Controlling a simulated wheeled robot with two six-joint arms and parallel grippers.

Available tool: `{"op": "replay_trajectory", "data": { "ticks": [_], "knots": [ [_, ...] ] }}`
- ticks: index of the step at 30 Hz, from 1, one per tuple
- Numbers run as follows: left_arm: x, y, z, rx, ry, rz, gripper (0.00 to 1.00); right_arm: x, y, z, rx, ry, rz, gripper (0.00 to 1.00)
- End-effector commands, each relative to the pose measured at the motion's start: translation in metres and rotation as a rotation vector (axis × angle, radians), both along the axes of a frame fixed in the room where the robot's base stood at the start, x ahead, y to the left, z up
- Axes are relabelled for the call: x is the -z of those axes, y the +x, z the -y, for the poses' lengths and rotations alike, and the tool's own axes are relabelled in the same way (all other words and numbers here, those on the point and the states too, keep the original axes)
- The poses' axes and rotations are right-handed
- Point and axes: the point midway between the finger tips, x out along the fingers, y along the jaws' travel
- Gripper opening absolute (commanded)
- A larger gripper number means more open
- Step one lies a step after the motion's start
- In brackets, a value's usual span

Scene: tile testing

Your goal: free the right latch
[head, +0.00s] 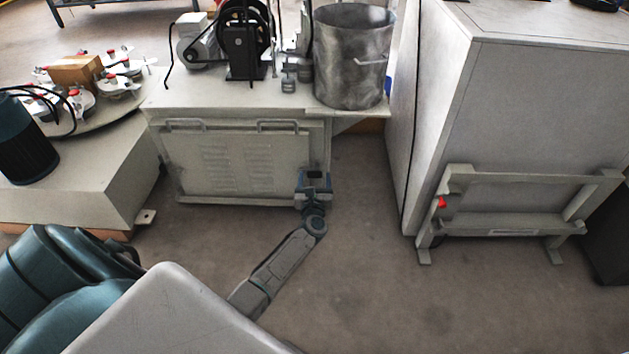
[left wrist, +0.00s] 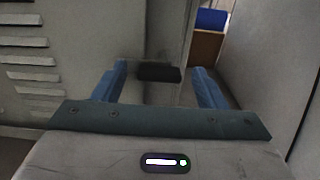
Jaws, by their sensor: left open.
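The right latch (left wrist: 158,72) is a small dark bar on the grey cabinet front, lying level between my left gripper's two blue fingers in the left wrist view. I cannot tell whether the fingers touch it. In the head view my left gripper (head: 314,181) is at the lower right edge of the louvred panel (head: 185,165), and it hides the latch there. The left gripper also shows in the left wrist view (left wrist: 160,84), open, with a finger on either side of the latch. My right gripper is not in view.
The panel has two handles (head: 285,126) at its top. A metal drum (head: 350,65) and a motor (head: 198,45) stand on the bench above. A large grey cabinet (head: 535,110) with a low frame (head: 530,222) stands at right. Brown floor (head: 370,290) lies clear between.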

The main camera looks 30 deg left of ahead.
Motion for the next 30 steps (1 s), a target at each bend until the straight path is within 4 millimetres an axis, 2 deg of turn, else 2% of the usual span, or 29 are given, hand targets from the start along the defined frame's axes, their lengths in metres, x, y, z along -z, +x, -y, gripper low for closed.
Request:
{"op": "replay_trajectory", "data": {
  "ticks": [4, 5, 11, 12, 23, 30],
  "knots": [
    [0.000, 0.000, 0.000, 0.000, 0.000, 0.000, 0.65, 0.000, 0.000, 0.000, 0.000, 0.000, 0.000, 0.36],
    [0.000, 0.000, 0.000, 0.000, 0.001, -0.001, 0.62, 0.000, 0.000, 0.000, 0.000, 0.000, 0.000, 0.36],
    [0.000, 0.000, 0.000, 0.000, 0.001, -0.001, 0.22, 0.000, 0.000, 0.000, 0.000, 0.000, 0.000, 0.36],
    [0.000, 0.000, 0.000, 0.000, 0.001, -0.001, 0.21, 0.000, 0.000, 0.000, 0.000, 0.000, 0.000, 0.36],
    [-0.001, 0.000, 0.001, 0.000, 0.055, -0.034, 0.21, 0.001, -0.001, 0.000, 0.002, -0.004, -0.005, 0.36],
    [-0.003, 0.000, 0.001, -0.001, 0.193, -0.119, 0.21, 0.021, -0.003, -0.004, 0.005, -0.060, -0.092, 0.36]
  ]
}}
